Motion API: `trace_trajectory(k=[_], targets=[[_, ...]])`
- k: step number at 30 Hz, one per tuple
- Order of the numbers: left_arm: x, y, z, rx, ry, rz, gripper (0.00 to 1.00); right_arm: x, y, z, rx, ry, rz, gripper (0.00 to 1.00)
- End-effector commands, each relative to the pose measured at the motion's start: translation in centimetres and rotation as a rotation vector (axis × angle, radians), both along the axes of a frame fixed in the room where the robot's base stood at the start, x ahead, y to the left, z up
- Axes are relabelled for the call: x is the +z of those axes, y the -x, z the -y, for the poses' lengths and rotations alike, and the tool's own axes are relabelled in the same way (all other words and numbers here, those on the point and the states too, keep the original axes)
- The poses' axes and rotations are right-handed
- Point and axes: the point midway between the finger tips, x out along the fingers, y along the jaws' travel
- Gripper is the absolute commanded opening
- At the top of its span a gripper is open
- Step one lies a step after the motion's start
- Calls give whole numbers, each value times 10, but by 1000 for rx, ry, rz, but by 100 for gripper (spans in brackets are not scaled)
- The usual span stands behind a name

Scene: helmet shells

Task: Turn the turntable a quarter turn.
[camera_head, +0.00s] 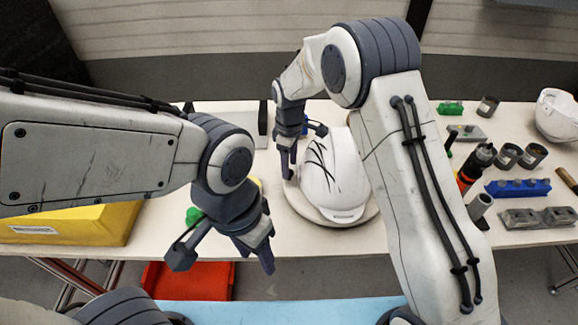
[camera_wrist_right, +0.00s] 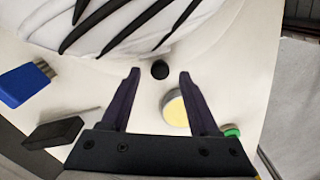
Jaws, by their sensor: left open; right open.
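The turntable (camera_head: 298,205) is a round off-white disc on the table, with a white helmet shell (camera_head: 333,172) with black stripes resting on it. The helmet (camera_wrist_right: 110,22) also fills the top of the right wrist view. My right gripper (camera_head: 288,172) points down at the turntable's left edge, beside the helmet. In the right wrist view its fingers (camera_wrist_right: 159,74) are apart, with a small black knob (camera_wrist_right: 160,70) between their tips; I cannot tell whether they touch it. My left gripper (camera_head: 254,256) is open and empty in front of the table's front edge.
A yellow bin (camera_head: 85,225) stands at the left and a red bin (camera_head: 190,281) sits lower, below the table edge. A blue block (camera_head: 517,188), dark rings and grey fixtures crowd the right side. A yellow-topped round item (camera_wrist_right: 176,112) lies near my right fingers.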

Motion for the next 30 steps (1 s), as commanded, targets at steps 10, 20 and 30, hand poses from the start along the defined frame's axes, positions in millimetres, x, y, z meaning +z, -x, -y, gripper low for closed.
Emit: trace_trajectory(k=[10, 20, 30], targets=[[2, 0, 0, 0, 0, 0, 50, -18, 0, 0, -1, -1, 1, 61], [2, 0, 0, 0, 0, 0, 50, -17, 0, 0, -1, -1, 0, 0], [2, 0, 0, 0, 0, 0, 50, -17, 0, 0, -1, -1, 0, 0]])
